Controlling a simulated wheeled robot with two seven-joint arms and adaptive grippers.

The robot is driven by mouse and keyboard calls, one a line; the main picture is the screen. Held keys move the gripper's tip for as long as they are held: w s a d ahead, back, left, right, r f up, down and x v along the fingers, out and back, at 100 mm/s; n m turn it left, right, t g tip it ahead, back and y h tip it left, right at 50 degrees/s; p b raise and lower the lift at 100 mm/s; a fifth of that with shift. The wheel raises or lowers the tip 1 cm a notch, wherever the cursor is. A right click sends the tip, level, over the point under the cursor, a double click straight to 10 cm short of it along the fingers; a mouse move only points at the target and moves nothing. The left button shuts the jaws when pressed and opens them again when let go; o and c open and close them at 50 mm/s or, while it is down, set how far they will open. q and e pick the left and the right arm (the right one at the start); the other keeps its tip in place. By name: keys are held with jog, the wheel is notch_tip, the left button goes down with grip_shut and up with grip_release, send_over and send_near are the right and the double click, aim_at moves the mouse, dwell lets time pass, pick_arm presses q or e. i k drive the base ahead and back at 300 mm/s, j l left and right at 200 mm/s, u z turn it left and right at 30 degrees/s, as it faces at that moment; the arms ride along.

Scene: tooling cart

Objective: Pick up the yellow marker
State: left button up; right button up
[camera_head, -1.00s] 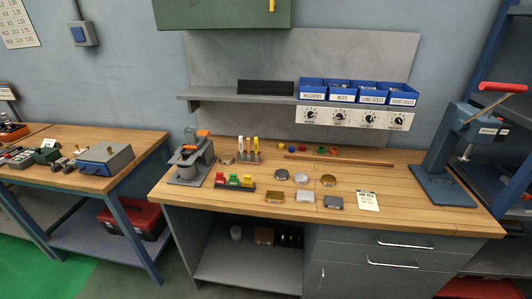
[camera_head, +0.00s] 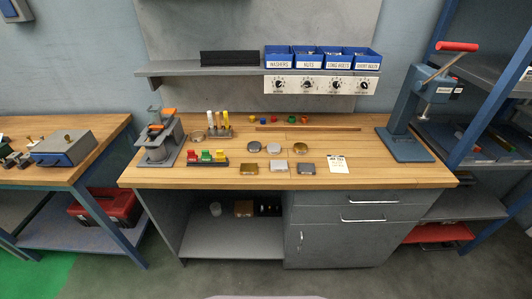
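A small rack (camera_head: 219,133) with upright markers stands at the back left of the wooden workbench (camera_head: 370,173). The yellow marker (camera_head: 226,119) appears to be the one at the rack's right side. Paler markers stand beside it, one of them white (camera_head: 210,119); they are small, so their exact colours are hard to tell. Neither of my grippers is in view, and nothing is seen touching the marker.
A grey press-like fixture (camera_head: 158,142) stands left of the rack. Several round and square pieces sit mid-bench. A blue arbor press (camera_head: 405,140) stands right. A shelf (camera_head: 160,71) with blue bins (camera_head: 338,57) hangs above.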

aim_at(225, 115)
jog(key=i+l+u, duration=0.2)
jog(key=l, duration=0.65)
jog(key=i+l+u, duration=0.2)
jog(key=l, duration=0.7)
jog(key=l+u, duration=0.25)
jog(key=l, duration=0.65)
